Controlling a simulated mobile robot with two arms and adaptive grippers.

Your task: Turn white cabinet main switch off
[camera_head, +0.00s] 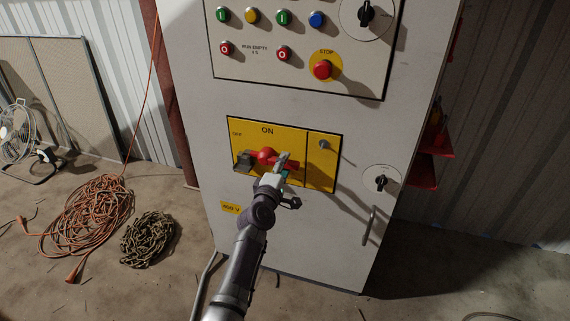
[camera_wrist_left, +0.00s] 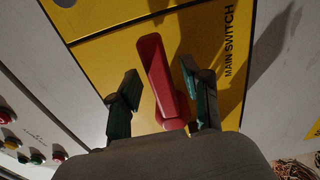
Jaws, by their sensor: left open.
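The white cabinet (camera_head: 190,120) stands in front of me. Its yellow main switch panel (camera_head: 318,174) carries an ON label at the top and an OFF label at upper left. The red switch handle (camera_head: 265,156) sits on this panel, partly hidden by my left gripper (camera_head: 285,166) in the head view. In the left wrist view, the red handle (camera_wrist_left: 162,78) lies between the two open fingers, with a visible gap on each side. The MAIN SWITCH lettering shows beside it. My right gripper is not in view.
Above is a button panel with a red STOP button (camera_head: 322,69). A small black rotary knob (camera_head: 382,182) and a door handle (camera_head: 370,225) are to the right. An orange cable coil (camera_head: 95,215) and a chain pile (camera_head: 148,238) lie on the floor at left.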

